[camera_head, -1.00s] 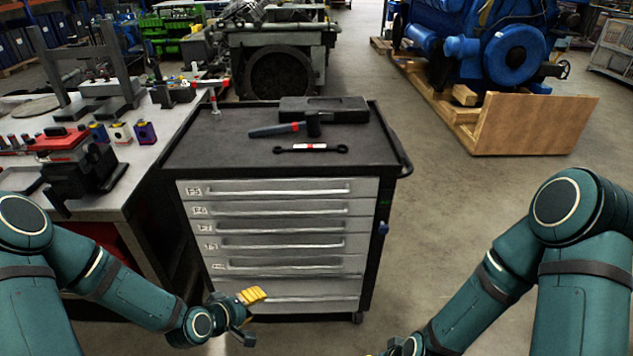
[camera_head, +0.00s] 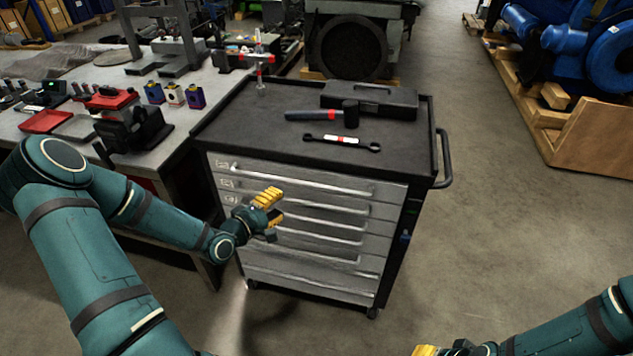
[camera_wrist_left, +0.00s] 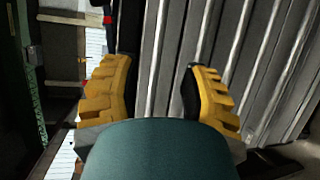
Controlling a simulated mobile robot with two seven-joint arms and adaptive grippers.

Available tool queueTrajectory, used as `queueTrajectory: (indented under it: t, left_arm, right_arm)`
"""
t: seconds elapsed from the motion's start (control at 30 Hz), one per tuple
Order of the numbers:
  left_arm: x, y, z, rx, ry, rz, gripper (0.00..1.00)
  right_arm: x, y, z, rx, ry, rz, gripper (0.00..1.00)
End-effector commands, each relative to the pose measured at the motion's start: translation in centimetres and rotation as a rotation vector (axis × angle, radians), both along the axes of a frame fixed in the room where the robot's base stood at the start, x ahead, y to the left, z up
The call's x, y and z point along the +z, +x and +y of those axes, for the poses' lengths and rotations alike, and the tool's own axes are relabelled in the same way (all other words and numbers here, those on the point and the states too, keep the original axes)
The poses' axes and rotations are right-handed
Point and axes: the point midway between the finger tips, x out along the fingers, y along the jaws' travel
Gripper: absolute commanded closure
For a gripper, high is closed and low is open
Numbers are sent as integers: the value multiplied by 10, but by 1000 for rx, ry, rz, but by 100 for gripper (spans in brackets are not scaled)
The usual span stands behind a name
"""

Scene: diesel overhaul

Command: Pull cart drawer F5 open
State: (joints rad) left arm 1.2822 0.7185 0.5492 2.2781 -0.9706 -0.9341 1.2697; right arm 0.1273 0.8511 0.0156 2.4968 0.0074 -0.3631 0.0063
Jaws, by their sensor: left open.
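The drawer cart has a stack of grey drawers, all looking shut. The top drawer (camera_head: 300,171) has a long bar handle (camera_head: 325,184); its small label looks like F5 but is blurred. My left gripper (camera_head: 272,208), with yellow fingertips, is open in front of the upper left drawers, a little below the top handle. It appears apart from the cart. In the left wrist view, the open fingers (camera_wrist_left: 158,92) frame the ribbed drawer fronts (camera_wrist_left: 173,50), with a handle bar between them. My right gripper (camera_head: 430,350) is only partly visible at the bottom edge.
The cart top (camera_head: 250,115) holds a hammer (camera_head: 325,114), a wrench (camera_head: 340,141) and a black case (camera_head: 370,100). A workbench (camera_head: 190,110) with parts stands close on the left. The floor (camera_head: 520,240) to the right is clear.

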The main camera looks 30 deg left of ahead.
Motion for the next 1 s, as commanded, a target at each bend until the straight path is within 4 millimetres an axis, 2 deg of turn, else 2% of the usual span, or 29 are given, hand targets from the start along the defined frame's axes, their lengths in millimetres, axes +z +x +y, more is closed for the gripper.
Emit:
queueTrajectory:
  t: [0.6,0.8,1.0]
  left_arm:
    - [-21,106,-19,-2,0,0,56]
    - [-23,124,-22,-2,1,0,56]
    - [-24,128,-22,-1,1,1,56]
  right_arm:
    - [-12,-4,1,8,2,9,53]
    - [-14,-5,1,8,2,10,53]
    - [-14,-5,1,8,2,11,53]
